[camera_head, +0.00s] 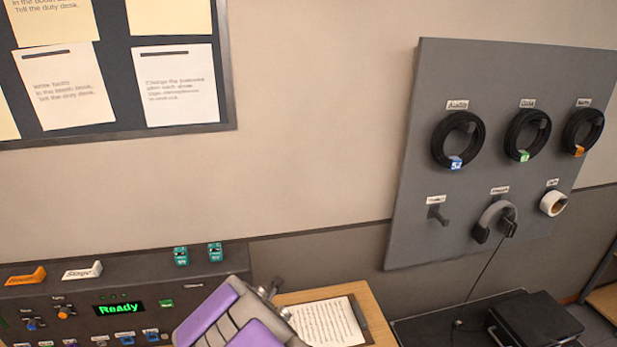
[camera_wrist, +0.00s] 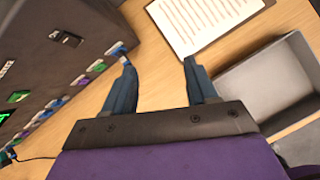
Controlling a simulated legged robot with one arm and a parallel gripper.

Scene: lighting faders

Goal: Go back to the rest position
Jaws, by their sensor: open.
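My gripper (camera_wrist: 160,85) is open and empty in the wrist view, its two dark blue fingers spread apart above the wooden desk (camera_wrist: 145,35). The lighting console (camera_wrist: 55,50) with its row of coloured sliders is left of the fingers. In the head view my purple arm covers the right part of the console (camera_head: 60,272), and the fingertips are not clearly visible. The console's green display (camera_head: 120,308) reads "Ready".
A clipboard with a printed sheet (camera_head: 328,322) lies on the desk beyond my arm. A grey open tray (camera_wrist: 262,85) is right of the fingers. A grey wall panel (camera_head: 420,150) holds cable coils, headphones and a tape roll. A black case (camera_head: 535,320) sits at lower right.

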